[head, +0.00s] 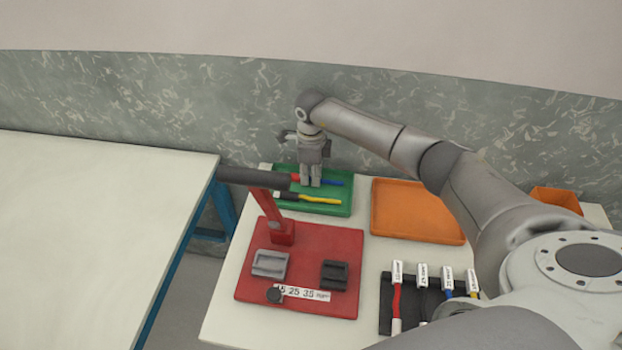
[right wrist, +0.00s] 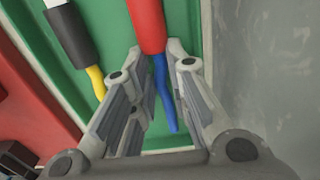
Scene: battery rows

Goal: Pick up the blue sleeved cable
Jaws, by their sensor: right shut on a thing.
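A blue cable (head: 332,183) with a red sleeve (right wrist: 147,22) lies in the green tray (head: 344,208); its bare blue length also shows in the right wrist view (right wrist: 163,95). My right gripper (head: 311,184) reaches down into this tray and is shut on the blue cable close to the red sleeve, one side of the jaws (right wrist: 156,62) on each side. The jaws hide part of the cable in the head view. A yellow cable (head: 320,201) with a black sleeve (right wrist: 74,38) lies beside it, apart from the jaws. My left gripper is not in view.
A red crimping press (head: 262,210) with a dark handle stands close in front of the green tray. An orange tray (head: 415,210) to the right looks empty. A black rack (head: 385,308) holds several labelled cables. An orange bin (head: 553,199) stands at right; a bare white table (head: 90,220) is at left.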

